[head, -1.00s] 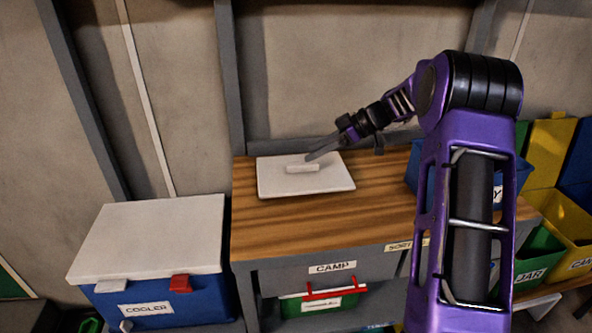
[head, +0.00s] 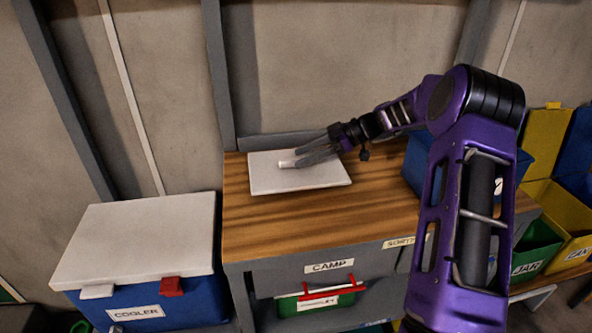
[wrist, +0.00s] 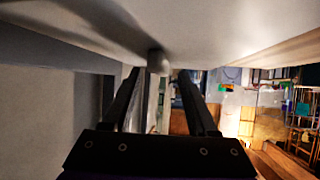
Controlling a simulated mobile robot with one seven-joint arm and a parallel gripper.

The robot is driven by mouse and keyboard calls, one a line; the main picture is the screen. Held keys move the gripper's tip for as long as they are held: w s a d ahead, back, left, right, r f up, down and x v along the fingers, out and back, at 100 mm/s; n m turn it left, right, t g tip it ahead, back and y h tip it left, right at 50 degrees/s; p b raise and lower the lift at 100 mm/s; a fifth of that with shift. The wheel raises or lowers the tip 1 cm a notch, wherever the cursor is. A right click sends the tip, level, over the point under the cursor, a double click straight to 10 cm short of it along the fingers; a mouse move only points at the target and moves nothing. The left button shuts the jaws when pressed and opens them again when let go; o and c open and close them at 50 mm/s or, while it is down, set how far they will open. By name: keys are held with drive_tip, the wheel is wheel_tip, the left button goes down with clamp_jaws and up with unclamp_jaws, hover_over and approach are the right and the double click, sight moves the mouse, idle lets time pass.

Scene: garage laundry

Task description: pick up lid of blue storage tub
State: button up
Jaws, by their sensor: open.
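A flat white lid (head: 318,178) lies on the wooden worktop, with a small raised white handle (head: 286,164) near its middle. In the wrist view the lid's pale surface (wrist: 225,25) fills the top, and the handle's end (wrist: 158,61) shows between the fingertips. My gripper (head: 298,156) is open, low over the lid, its fingers pointing left at the handle. It also shows in the wrist view (wrist: 160,75), with both fingers apart. I cannot tell whether the fingers touch the handle. A blue tub (head: 418,170) stands at the worktop's right, partly hidden by my arm.
A blue cooler (head: 150,304) with a white lid (head: 140,240) stands left of the worktop (head: 300,222). A green box with red handles (head: 318,299) sits on the shelf below. Yellow (head: 565,220) and green bins (head: 533,246) stand at right. The worktop's front is clear.

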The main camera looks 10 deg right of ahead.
drive_tip(key=shift+a+f, duration=0.1)
drive_tip(key=shift+a, duration=0.05)
clamp_jaws()
idle(0.4)
